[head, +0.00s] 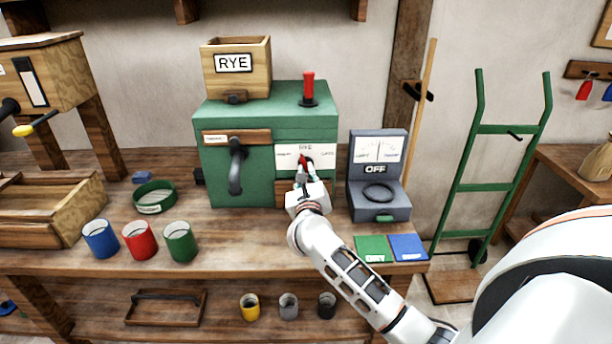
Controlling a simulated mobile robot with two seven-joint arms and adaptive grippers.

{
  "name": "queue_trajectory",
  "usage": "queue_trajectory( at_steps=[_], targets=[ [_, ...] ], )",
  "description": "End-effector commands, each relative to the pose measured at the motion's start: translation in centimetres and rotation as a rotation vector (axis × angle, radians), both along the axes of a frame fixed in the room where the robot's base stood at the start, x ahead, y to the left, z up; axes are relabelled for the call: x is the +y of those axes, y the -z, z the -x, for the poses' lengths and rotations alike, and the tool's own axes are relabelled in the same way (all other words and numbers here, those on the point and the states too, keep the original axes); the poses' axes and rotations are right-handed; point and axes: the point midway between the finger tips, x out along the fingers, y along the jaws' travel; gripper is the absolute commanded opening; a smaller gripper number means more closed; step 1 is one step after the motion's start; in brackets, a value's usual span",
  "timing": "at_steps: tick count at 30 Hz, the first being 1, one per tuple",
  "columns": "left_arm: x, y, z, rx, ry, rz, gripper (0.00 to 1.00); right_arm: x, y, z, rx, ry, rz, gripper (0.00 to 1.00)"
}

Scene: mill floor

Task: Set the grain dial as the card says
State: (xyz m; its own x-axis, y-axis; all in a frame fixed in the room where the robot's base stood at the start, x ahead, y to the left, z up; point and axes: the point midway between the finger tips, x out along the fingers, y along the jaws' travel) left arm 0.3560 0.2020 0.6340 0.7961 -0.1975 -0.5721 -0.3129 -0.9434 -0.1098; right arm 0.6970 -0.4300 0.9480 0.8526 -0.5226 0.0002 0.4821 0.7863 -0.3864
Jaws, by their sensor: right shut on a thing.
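The grain dial (302,160) is on the front of a green mill machine (265,120), with a red pointer on it. Its white label plate (288,153) reads RYE at the top; the small words to either side are too small to read surely. The pointer leans up and slightly left of the RYE word. My right gripper (303,174) is shut on the dial from the front and hides its lower part. The card (234,63) on the wooden hopper above reads RYE. My left gripper is out of view.
A grey meter box (379,195) marked OFF stands right of the machine, with a green and a blue pad (407,247) in front. Blue, red and green cups (139,240) and a green ring (154,197) stand left. A grey lever (236,168) hangs left of the dial.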

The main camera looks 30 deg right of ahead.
Motion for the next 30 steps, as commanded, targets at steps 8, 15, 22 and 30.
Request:
queue_trajectory(
  at_steps=[8,15,22,30],
  targets=[
    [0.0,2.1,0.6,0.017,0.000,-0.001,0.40,0.1,0.4,0.0,-0.111,0.000,-0.188,0.00],
    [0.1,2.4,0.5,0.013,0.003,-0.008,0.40,0.1,0.3,0.0,-0.174,0.001,-0.289,0.00],
    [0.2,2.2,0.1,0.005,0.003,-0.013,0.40,0.1,0.2,0.0,-0.201,0.000,-0.333,0.00],
    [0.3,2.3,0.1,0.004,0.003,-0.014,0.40,0.1,0.1,0.0,-0.207,0.000,-0.341,0.00]
  ],
)
